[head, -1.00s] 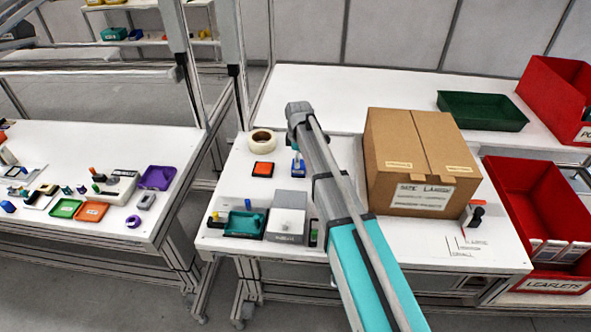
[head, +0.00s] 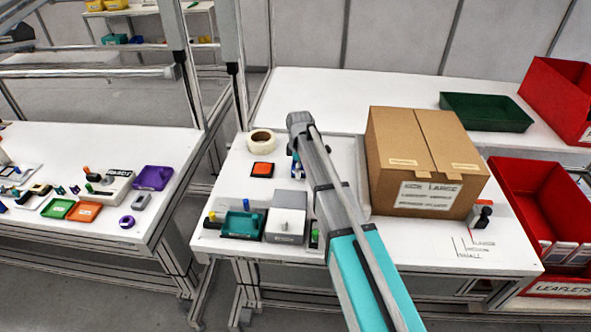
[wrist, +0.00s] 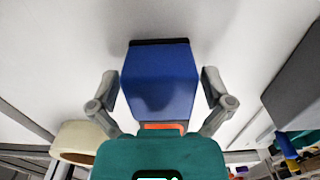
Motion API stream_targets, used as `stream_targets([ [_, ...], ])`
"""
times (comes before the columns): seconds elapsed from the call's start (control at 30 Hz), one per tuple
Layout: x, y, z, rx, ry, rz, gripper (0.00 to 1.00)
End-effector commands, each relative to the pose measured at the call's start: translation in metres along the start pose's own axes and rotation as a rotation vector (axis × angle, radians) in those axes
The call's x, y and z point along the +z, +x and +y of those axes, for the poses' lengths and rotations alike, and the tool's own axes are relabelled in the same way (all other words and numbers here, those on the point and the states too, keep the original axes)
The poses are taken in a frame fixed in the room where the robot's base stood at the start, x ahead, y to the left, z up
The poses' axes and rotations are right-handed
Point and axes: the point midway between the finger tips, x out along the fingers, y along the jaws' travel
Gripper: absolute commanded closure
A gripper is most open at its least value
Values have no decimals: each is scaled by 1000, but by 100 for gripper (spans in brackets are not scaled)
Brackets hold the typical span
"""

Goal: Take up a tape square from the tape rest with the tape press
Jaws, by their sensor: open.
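In the wrist view my gripper (wrist: 161,76) is open, one grey finger on each side of a blue block (wrist: 160,85) with a dark far edge. I cannot tell whether the fingers touch it. An orange strip (wrist: 163,127) shows at its near end. In the head view a blue item (head: 294,168), probably the same one, is mostly hidden behind my arm, and my fingers are hidden there. I cannot tell whether it is the tape press or the tape rest. An orange square in a dark frame (head: 262,170) lies to its left.
A roll of tape (head: 261,141) lies behind the orange square; the wrist view shows it too (wrist: 82,142). A teal tray (head: 243,225) and a grey-and-white box (head: 287,217) stand in front. A large carton (head: 420,160) stands close on the right.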

Motion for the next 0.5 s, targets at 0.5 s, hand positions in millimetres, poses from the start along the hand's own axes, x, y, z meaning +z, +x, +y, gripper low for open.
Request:
stream_targets([
  [0.5,0,0,0,0,0,0,33],
])
